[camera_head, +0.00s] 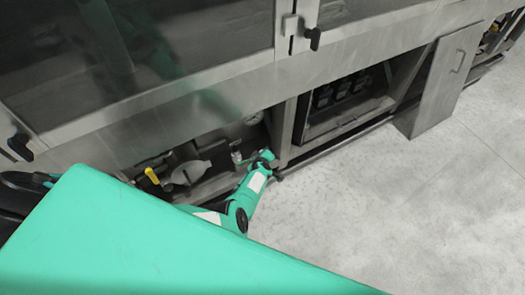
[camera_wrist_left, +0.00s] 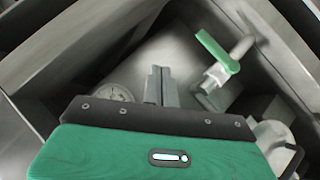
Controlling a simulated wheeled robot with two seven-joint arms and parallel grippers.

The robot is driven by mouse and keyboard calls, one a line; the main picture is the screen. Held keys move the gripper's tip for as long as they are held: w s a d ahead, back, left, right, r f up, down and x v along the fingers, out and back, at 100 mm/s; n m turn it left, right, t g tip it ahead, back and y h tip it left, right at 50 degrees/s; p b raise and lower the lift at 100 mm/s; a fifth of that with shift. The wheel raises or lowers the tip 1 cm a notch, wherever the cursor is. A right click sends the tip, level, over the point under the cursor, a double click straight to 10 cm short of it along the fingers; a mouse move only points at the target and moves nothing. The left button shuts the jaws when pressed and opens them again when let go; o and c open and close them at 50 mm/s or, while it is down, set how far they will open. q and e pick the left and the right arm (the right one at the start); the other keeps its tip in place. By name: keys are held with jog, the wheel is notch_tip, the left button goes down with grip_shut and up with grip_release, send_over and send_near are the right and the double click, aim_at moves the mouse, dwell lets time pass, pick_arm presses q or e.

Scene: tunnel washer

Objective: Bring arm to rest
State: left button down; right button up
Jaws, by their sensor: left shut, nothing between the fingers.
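My left arm (camera_head: 250,189), green with white patches, reaches down to the open lower bay of the steel washer (camera_head: 215,95). My left gripper (camera_wrist_left: 160,84) shows in the wrist view with its two fingers together and nothing between them. It points into the bay, between a round gauge (camera_wrist_left: 113,92) on the left and a valve with a green lever (camera_wrist_left: 217,52) on the right. It looks apart from both. In the head view its fingertips are too small to make out. My right gripper is in neither view.
Pipework with a yellow-handled valve (camera_head: 152,176) sits in the bay left of my arm. A steel cabinet door (camera_head: 440,85) stands open at the right. A frame rail runs along the washer's base. The pale floor (camera_head: 400,215) in front is clear.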

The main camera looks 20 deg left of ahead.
pick_arm(q)
jog(key=shift+s+d+r, duration=0.25)
jog(key=shift+r, duration=0.05)
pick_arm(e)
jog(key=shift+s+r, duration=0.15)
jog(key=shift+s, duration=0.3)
